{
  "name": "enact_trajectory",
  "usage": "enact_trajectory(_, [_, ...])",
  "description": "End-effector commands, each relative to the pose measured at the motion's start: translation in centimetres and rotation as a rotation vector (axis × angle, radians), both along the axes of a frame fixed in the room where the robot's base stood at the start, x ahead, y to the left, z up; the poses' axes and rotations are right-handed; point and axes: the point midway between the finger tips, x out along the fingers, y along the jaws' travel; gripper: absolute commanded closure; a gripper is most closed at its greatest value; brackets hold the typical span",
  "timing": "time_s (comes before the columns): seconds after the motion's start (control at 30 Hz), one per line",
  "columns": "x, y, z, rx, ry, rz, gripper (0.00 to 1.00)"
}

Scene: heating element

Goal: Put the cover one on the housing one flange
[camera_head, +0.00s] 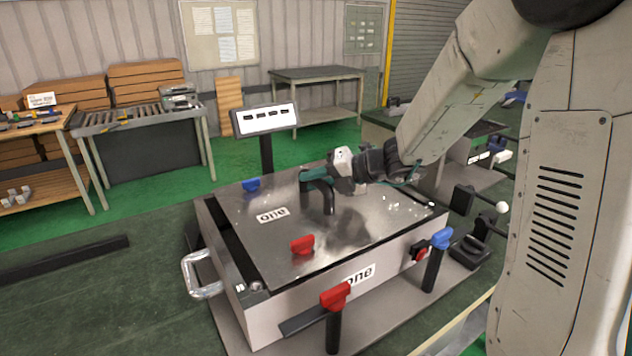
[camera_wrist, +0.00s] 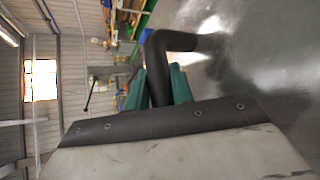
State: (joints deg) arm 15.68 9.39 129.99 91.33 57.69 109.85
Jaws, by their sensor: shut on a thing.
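The cover one is a shiny metal plate (camera_head: 350,225) with a "one" label and a black bent handle (camera_head: 329,198). My gripper (camera_head: 318,178), with green fingers, is shut on that handle; the wrist view shows the fingers (camera_wrist: 165,88) on either side of the black handle (camera_wrist: 172,42). The housing one is a pale box (camera_head: 300,297) with a "one" label on its front. The plate lies over the box, roughly level, with a dark strip of the opening showing along the left side. I cannot tell whether the plate touches the flange; most of the flange is hidden.
A red clamp (camera_head: 335,296) and a blue clamp (camera_head: 441,239) stand on black posts in front. A red piece (camera_head: 302,244) and a blue piece (camera_head: 251,184) show near the plate. A metal handle (camera_head: 202,275) juts left. A screen (camera_head: 265,118) stands behind.

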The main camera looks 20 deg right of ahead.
Motion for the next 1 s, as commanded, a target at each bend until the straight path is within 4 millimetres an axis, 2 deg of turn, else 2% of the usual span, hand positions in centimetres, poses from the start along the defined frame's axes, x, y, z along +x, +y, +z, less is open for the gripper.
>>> enact_trajectory(0.4, [0.0, -0.1, -0.4, 0.000, -0.004, -0.001, 1.00])
enact_trajectory(0.43, [0.0, -0.1, -0.6, 0.000, -0.001, -0.002, 0.74])
enact_trajectory(0.5, [0.0, -0.1, -0.6, 0.000, -0.001, -0.002, 0.55])
enact_trajectory(0.83, [0.0, -0.1, -0.3, -0.001, -0.003, -0.001, 0.55])
enact_trajectory(1.0, [-1.2, -1.7, 0.5, -0.001, -0.002, -0.006, 0.55])
